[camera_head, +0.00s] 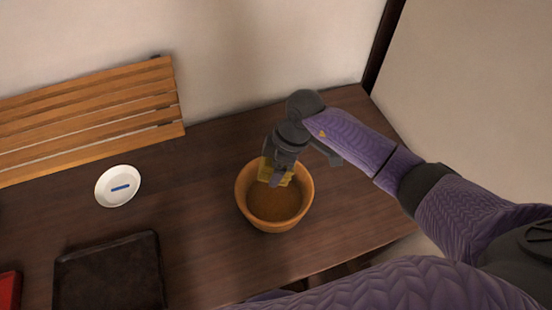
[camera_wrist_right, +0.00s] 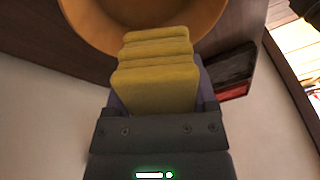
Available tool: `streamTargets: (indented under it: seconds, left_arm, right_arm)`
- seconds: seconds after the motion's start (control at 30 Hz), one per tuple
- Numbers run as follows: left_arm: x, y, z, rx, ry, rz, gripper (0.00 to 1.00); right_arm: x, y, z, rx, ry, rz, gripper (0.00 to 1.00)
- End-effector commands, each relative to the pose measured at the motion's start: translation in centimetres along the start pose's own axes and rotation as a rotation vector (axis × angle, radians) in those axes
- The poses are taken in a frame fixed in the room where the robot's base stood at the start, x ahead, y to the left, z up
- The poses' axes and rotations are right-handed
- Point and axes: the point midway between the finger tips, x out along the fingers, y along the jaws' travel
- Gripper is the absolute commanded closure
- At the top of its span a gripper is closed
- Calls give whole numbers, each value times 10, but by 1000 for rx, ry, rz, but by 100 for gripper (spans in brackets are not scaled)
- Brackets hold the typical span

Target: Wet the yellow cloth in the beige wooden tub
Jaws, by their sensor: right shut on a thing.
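The beige wooden tub (camera_head: 303,204) stands on the dark table, and its inside looks brown. My right gripper (camera_head: 276,181) is shut on the folded yellow cloth (camera_head: 268,171) and holds it over the back part of the tub's opening. In the right wrist view the cloth (camera_wrist_right: 155,80) sticks out in folds between the fingers, with the tub's rim (camera_wrist_right: 85,30) beyond it. I cannot tell whether the cloth's lower end touches anything inside the tub. My left gripper is not in view.
A white dish (camera_head: 107,196) with a blue mark and a dark square tray (camera_head: 110,285) stand on the table (camera_head: 195,230) to the left. A slatted wooden rack (camera_head: 90,115) is by the wall. A red object (camera_head: 9,290) is at the lower left edge.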

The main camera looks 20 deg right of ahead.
Motion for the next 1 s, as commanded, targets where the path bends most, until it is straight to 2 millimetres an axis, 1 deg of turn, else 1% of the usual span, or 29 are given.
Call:
streamTargets:
  seconds: [0.03, 0.13, 0.37, 0.63, 0.73, 1.0]
  left_arm:
    - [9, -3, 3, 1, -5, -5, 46]
    - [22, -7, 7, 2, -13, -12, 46]
    - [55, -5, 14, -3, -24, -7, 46]
    - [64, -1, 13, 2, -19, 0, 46]
    - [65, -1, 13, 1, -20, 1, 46]
    - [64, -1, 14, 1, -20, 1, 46]
  right_arm:
    - [8, 1, 3, 0, -1, -1, 74]
    - [20, 3, 6, 0, -1, -1, 74]
    - [49, 7, 14, -1, -1, -1, 74]
    - [75, 10, 21, -1, -2, -1, 74]
    - [78, 10, 22, -1, -1, 0, 74]
    - [77, 10, 22, -2, -1, 0, 74]
